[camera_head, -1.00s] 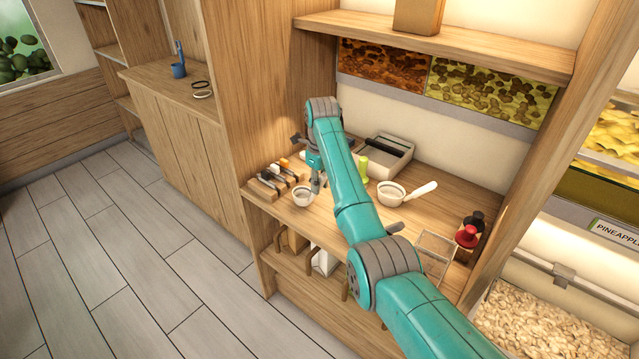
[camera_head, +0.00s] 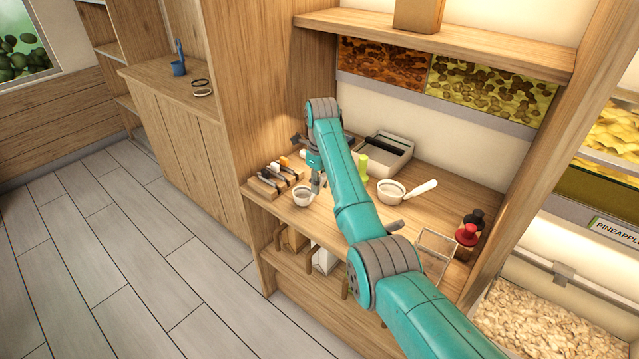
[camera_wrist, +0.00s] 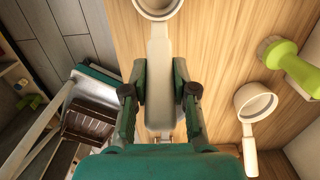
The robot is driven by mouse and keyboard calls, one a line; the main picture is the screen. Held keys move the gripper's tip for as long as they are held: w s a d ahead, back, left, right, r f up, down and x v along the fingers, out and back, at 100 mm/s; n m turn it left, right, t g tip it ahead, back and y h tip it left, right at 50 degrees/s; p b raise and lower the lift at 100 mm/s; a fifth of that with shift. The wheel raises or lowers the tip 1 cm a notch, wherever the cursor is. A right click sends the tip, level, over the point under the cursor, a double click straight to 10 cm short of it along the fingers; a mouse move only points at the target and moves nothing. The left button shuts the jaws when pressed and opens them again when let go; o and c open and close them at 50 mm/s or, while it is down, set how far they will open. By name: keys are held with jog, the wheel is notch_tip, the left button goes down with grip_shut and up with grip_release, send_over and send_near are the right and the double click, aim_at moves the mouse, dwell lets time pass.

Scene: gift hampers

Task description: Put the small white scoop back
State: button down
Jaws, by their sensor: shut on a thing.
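The small white scoop (camera_head: 301,197) is at the front left of the wooden counter (camera_head: 335,226), cup toward the left. In the wrist view its pale handle (camera_wrist: 158,62) runs between my fingers and its cup (camera_wrist: 157,6) is cut off at the top edge. My gripper (camera_wrist: 161,92) is shut on the handle; it also shows in the head view (camera_head: 316,183), partly hidden by my arm. I cannot tell whether the scoop touches the counter. A larger white scoop (camera_head: 391,191) lies on the counter to the right, also in the wrist view (camera_wrist: 253,101).
A green-handled tool (camera_head: 363,167) and a grey machine (camera_head: 385,155) stand behind my arm. Dark-handled tools in a rack (camera_head: 272,181) are just left of the small scoop. A clear tray (camera_head: 436,248) and red and black stamps (camera_head: 468,232) are at the right.

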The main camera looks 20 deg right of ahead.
jog(key=shift+f, duration=0.5)
dwell(1.2)
jog(key=c, duration=0.8)
grip_release()
jog(key=shift+c, duration=0.2)
jog(key=shift+s+d+r, duration=0.1)
jog(key=shift+r, duration=3.65)
